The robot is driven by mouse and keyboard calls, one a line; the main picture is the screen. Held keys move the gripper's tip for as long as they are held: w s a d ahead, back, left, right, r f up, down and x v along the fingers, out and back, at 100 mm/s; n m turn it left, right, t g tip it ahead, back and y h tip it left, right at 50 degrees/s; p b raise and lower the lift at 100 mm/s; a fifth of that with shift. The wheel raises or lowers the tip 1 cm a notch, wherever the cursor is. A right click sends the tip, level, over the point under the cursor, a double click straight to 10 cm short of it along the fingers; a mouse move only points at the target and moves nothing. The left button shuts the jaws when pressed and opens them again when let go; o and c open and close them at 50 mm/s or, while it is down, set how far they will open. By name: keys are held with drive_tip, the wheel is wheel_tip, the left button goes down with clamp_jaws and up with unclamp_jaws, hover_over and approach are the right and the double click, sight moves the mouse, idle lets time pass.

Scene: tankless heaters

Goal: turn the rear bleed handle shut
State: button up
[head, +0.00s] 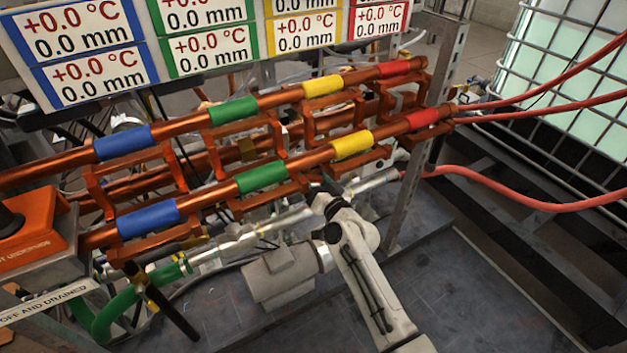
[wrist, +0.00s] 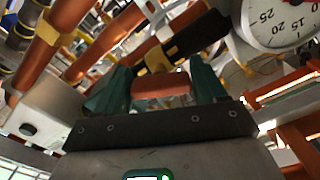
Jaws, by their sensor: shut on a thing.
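In the wrist view, my gripper (wrist: 163,72) has its two dark green fingers on a black handle with yellow bands (wrist: 187,42), which I take for the rear bleed handle. The handle lies slantwise across the fingertips, and part of it is hidden by them. A copper-coloured bar (wrist: 160,84) shows between the fingers; its exact depth is unclear. In the head view, my gripper reaches in under the front copper pipe, and its fingers and the held handle are mostly hidden. Another black handle with a yellow band (head: 160,300) hangs at lower left, by a green hose.
Copper pipes with coloured bands (head: 150,219) and square brackets (head: 285,196) crowd closely above my wrist. A dial gauge (wrist: 278,18) sits close by at right in the wrist view. Red hoses (head: 510,198) and a metal post (head: 424,130) stand at right. Dark floor (head: 470,300) is clear at lower right.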

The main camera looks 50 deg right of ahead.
drive_tip(key=m+p, duration=0.1)
drive_tip(key=m, duration=0.5)
drive_tip(key=shift+r, duration=0.1)
drive_tip(key=m+p, duration=0.1)
drive_tip(key=m, duration=0.5)
drive_tip(key=shift+a, duration=0.1)
idle(0.5)
drive_tip(key=o, duration=0.7)
drive_tip(key=v, duration=1)
drive_tip(key=shift+s+a+r, duration=0.1)
drive_tip(key=shift+s, duration=0.3)
